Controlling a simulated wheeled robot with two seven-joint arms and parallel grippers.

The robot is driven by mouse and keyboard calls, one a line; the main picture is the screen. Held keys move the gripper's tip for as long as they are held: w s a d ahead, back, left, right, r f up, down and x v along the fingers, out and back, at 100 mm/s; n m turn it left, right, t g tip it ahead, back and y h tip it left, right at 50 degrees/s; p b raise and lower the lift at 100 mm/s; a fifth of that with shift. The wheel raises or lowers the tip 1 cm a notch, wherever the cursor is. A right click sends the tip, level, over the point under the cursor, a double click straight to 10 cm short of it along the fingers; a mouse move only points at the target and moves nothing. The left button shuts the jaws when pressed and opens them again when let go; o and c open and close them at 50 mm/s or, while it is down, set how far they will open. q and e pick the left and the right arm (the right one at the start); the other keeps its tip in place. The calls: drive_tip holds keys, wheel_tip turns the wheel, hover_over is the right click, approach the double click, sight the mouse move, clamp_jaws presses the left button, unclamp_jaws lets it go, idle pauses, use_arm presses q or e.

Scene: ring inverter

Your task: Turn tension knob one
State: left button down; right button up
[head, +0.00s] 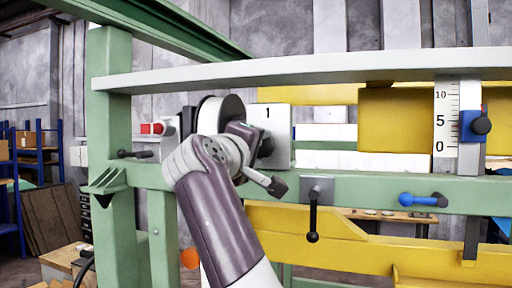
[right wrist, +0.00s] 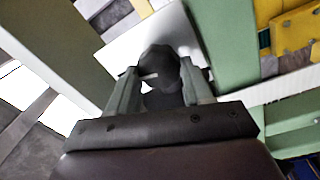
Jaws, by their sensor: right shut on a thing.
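Tension knob one is a dark round knob (right wrist: 160,66) on a pale plate (head: 281,125) marked "1", near the left end of the green frame. In the head view my right arm hides most of the knob. My right gripper (head: 256,145) is at the front of the plate. In the right wrist view its two fingers (right wrist: 159,80) sit on either side of the knob and are shut on it. A small light mark shows on the knob's face. My left gripper is not in view.
A white roller (head: 220,112) sits behind my wrist. A black lever (head: 313,220) and a blue handle (head: 420,200) stick out from the green beam (head: 375,190) on the right. A scale (head: 446,120) with a blue slider (head: 470,125) stands at the far right.

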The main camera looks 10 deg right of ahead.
drive_tip(key=shift+s+r, duration=0.1)
drive_tip(key=shift+r, duration=0.1)
drive_tip(key=o, duration=0.9)
drive_tip(key=shift+o, duration=0.7)
drive_tip(key=shift+w+f, duration=0.15)
drive_tip(key=shift+w, duration=0.05)
drive_tip(key=b+v, duration=0.3)
drive_tip(key=v, duration=0.9)
drive_tip(key=shift+s+b, duration=0.3)
drive_tip(key=shift+s, duration=0.05)
drive_tip(key=shift+a, duration=0.1)
